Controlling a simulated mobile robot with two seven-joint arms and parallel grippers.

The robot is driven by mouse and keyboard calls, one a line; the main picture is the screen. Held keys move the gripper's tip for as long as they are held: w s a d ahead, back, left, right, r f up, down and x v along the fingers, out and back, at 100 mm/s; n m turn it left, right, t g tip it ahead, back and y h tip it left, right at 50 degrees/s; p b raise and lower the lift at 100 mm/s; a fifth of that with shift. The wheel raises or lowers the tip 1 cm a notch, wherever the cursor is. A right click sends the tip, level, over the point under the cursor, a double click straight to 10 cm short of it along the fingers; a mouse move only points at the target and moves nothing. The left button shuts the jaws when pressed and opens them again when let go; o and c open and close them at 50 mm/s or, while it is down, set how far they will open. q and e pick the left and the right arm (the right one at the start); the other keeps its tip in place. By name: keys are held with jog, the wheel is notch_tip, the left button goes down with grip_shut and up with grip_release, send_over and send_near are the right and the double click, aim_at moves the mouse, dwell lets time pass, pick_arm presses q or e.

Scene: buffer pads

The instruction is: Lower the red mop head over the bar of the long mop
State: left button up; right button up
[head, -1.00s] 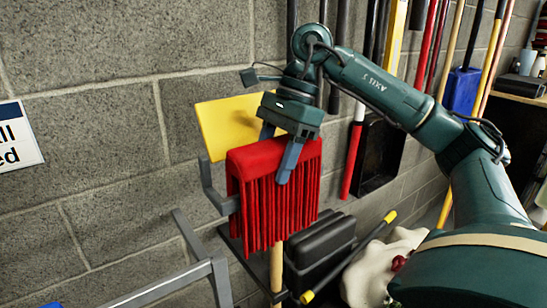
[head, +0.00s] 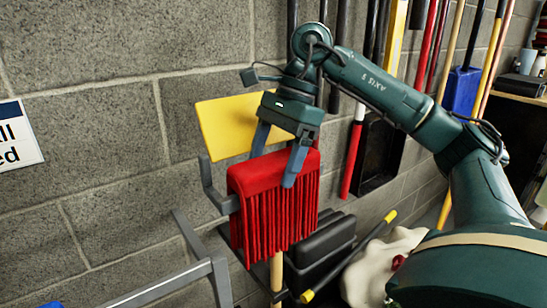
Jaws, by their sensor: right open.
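The red mop head (head: 272,205) hangs upright in the middle of the head view, its strands pointing down. A wooden handle (head: 276,270) shows below the strands; the bar of the mop is hidden by the mop head. My right gripper (head: 274,168) is open above the mop head, with its fingers apart on either side of the top edge. A grey bracket (head: 214,185) shows at the left side of the mop head. My left gripper is not in view.
A yellow board (head: 225,125) stands behind the gripper against the block wall. A grey metal frame (head: 205,268) is at lower left. A black case (head: 322,245), a yellow-ended bar (head: 350,262) and a pale cloth (head: 375,270) lie at lower right. Several long handles line the wall.

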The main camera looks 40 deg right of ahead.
pick_arm(q)
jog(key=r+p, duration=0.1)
jog(key=p, duration=0.1)
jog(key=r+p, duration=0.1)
jog(key=p, duration=0.1)
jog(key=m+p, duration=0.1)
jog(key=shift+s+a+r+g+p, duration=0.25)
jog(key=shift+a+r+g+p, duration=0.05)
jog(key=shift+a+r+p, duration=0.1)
pick_arm(e)
jog(key=v, duration=1.3)
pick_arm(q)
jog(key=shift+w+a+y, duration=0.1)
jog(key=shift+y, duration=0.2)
pick_arm(e)
jog(key=shift+s+r, duration=0.1)
